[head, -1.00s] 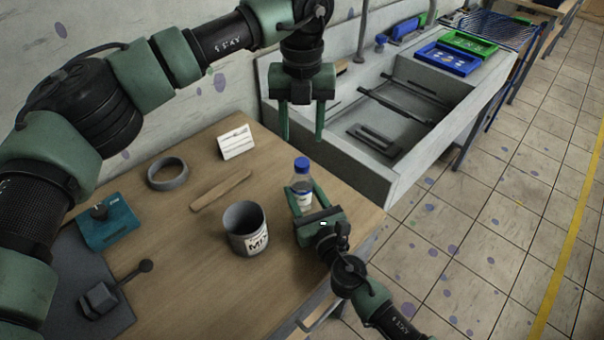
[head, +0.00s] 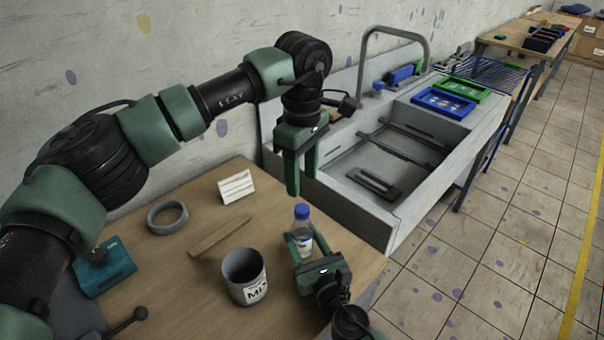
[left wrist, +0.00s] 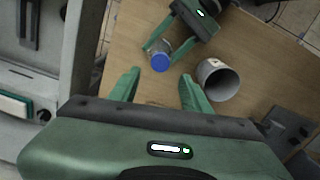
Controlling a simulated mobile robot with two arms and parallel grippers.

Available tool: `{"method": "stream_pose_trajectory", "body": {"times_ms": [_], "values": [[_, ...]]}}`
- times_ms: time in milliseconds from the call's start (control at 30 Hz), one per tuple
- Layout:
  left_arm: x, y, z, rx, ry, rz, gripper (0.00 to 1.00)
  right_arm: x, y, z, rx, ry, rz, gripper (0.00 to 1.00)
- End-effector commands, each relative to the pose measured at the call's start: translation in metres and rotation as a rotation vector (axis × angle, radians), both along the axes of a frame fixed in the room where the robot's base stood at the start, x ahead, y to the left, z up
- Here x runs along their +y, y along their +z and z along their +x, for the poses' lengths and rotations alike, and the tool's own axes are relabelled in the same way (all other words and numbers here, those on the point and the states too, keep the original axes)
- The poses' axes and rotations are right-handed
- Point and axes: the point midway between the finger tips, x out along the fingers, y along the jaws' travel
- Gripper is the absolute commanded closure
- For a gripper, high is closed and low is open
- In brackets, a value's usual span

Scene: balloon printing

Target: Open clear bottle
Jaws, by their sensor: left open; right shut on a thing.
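The clear bottle (head: 303,238) stands upright near the table's right edge, with its blue cap (head: 302,212) on. My right gripper (head: 301,243) is shut on the bottle's body from the front. My left gripper (head: 302,183) is open and empty, pointing down above and behind the bottle. In the left wrist view the blue cap (left wrist: 160,62) shows beyond and between the left fingertips (left wrist: 158,78), apart from them. The right gripper (left wrist: 172,36) also shows there around the bottle.
A grey MIX cup (head: 246,277) stands left of the bottle. A wooden stick (head: 220,236), a grey ring (head: 167,217), a white card (head: 236,187) and a teal device (head: 106,268) lie on the table (head: 185,300). A sink (head: 375,185) adjoins at the right.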

Motion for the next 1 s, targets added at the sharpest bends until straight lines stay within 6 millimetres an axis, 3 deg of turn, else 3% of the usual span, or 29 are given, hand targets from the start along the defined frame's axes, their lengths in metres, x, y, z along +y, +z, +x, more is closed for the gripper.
{"method": "stream_pose_trajectory", "body": {"times_ms": [300, 500, 767, 1000], "values": [[0.0, 0.0, 0.0, 0.0, -0.74, -0.001, 0.53, 0.0, -0.001, 0.0, 0.001, 0.0, 0.0, 1.0], [0.0, 0.0, 0.0, -0.001, -1.13, -0.001, 0.53, 0.0, -0.001, 0.0, 0.002, 0.0, -0.001, 1.0], [0.0, -0.001, 0.0, 0.0, -1.37, 0.0, 0.53, 0.0, -0.001, 0.0, 0.002, 0.0, -0.001, 1.0], [0.0, -0.028, -0.001, 0.003, -1.389, -0.002, 0.53, 0.0, -0.001, 0.0, 0.002, 0.0, -0.001, 1.0]]}}
